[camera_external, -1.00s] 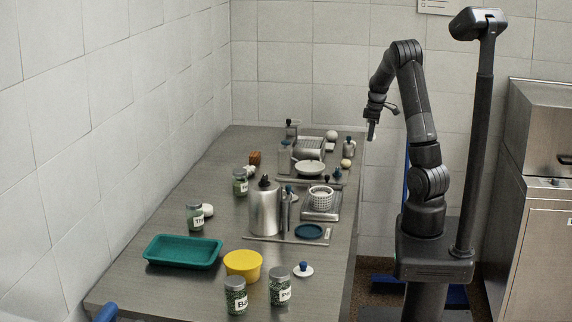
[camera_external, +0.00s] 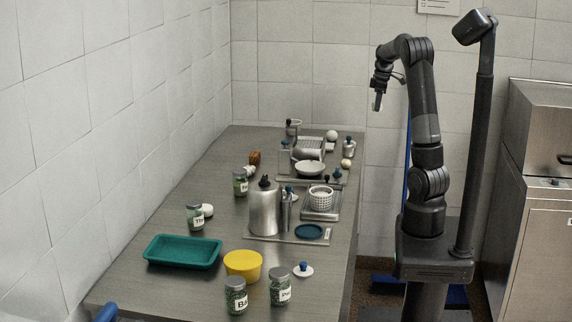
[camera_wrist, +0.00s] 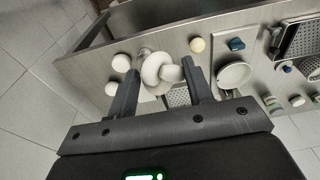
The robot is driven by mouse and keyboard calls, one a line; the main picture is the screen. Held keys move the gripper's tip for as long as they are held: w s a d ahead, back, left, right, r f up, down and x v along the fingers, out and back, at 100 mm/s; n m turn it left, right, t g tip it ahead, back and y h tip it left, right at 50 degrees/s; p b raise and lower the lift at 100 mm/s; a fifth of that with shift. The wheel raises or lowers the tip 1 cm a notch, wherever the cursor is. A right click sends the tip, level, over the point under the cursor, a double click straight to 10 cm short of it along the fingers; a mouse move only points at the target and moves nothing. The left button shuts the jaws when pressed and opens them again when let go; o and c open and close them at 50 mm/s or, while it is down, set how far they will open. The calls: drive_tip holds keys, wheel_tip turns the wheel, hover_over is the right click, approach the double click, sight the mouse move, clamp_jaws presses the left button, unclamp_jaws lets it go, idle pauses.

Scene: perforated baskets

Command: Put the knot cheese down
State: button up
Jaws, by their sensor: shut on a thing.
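The knot cheese (camera_wrist: 154,70) is a pale, looped piece between the two fingers of my gripper (camera_wrist: 160,66) in the wrist view. My gripper is shut on it. In the external view my gripper (camera_external: 378,102) hangs high, just off the right side of the steel table (camera_external: 205,285), with its fingers pointing down. The cheese is too small to make out there. In the wrist view the table (camera_wrist: 215,47) lies beyond the held cheese, with a clear gap below it.
A metal canister (camera_external: 264,208) stands mid-table. A teal tray (camera_external: 183,252) and yellow bowl (camera_external: 243,264) are nearer. The table's left middle has free room.

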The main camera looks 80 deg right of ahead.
drive_tip(key=w+a+n, duration=0.2)
drive_tip(key=w+a, duration=0.5)
drive_tip(key=w, duration=0.5)
drive_tip(key=w+a+n, duration=0.1)
drive_tip(key=w+a, duration=0.7)
drive_tip(key=w, duration=0.4)
drive_tip(key=w+a+n, duration=0.2)
drive_tip(key=w+a, duration=0.5)
drive_tip(key=a, duration=0.6)
drive_tip(key=w+a+n, duration=0.2)
drive_tip(key=w+a, duration=0.6)
drive_tip(key=a, duration=0.5)
drive_tip(key=s+a+n+y, duration=0.1)
drive_tip(key=s+a+n, duration=0.15)
drive_tip(key=a, duration=1.75)
drive_tip(key=s+a+n, duration=0.2)
drive_tip(key=s+a, duration=0.1)
drive_tip(key=a, duration=1.6)
drive_tip(key=shift+m+g, duration=0.25)
drive_tip(key=shift+g, duration=0.05)
wheel_tip(320, 180, down, 18)
drive_tip(key=shift+f, duration=2.05)
